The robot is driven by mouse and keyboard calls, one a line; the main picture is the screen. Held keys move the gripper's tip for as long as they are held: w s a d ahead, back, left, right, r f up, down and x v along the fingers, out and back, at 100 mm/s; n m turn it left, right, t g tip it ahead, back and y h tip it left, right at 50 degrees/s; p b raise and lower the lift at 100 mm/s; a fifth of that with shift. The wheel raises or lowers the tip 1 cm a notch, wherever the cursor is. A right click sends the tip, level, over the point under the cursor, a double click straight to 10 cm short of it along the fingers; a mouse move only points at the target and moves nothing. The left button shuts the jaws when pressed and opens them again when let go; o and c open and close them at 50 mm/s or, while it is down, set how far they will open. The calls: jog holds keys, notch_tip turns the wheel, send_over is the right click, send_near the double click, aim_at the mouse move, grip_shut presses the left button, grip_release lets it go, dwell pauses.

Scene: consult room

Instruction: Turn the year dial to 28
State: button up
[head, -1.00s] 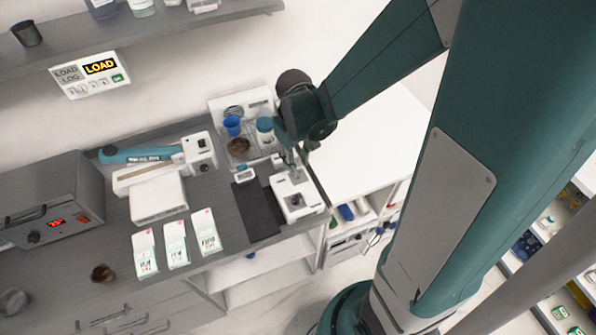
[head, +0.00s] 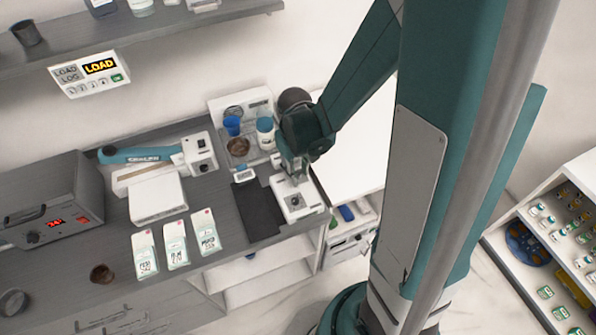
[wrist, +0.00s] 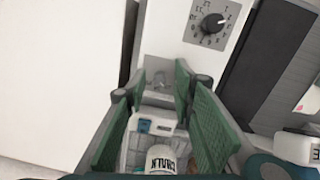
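A white box (head: 284,187) stands at the right end of the grey counter. Its black dial (head: 294,203) has a white pointer and a ring of marks, clearer in the wrist view (wrist: 212,23); the marks are too small to read surely. A grey plate (wrist: 160,66) with a small grey part is on the same box, just beyond my fingertips. My gripper (head: 297,177) is over the box's far part, behind the black dial. In the wrist view my gripper (wrist: 161,84) is open, its green-padded fingers apart with nothing visibly held. Whether they touch the small part is unclear.
A dark mat (head: 258,210) lies left of the box. A tray (head: 262,150) with blue, white and brown containers stands behind. Three white packets (head: 175,244) and a grey device with a red display (head: 50,205) are further left. A white surface (head: 350,165) lies to the right.

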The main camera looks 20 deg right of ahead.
jog(key=shift+c, duration=0.7)
grip_shut()
jog(key=shift+m+b, duration=0.3)
jog(key=m+b, duration=0.2)
jog(key=m, duration=0.2)
jog(key=shift+f, duration=0.1)
jog(key=shift+m+b, duration=1.1)
jog(key=shift+m, duration=1)
